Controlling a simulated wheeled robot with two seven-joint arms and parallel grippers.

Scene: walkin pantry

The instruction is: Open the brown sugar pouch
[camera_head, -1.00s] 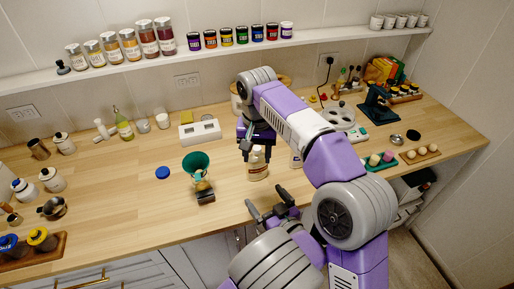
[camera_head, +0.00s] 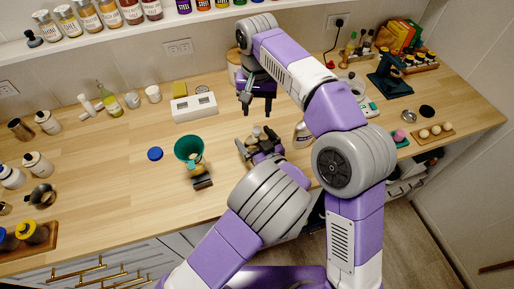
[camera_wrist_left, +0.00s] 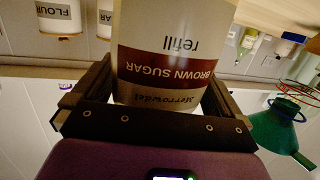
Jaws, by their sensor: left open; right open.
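The brown sugar pouch (camera_wrist_left: 165,60) is a pale container with a brown band, and its lettering reads upside down in the left wrist view. It stands between the two fingers of my left gripper (camera_wrist_left: 158,85), which is open around it. In the head view, my left gripper (camera_head: 256,140) reaches in from the front and mostly hides the pouch; only a small pale part (camera_head: 256,131) shows. My right gripper (camera_head: 246,104) is open above and behind the pouch, pointing down. Whether it touches the pouch cannot be told.
A green funnel (camera_head: 188,148) stands left of the pouch, with a blue lid (camera_head: 155,154) beside it. A white box (camera_head: 194,107) is behind. A white bottle (camera_head: 302,134) stands close on the right. The left-middle counter (camera_head: 105,165) is clear.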

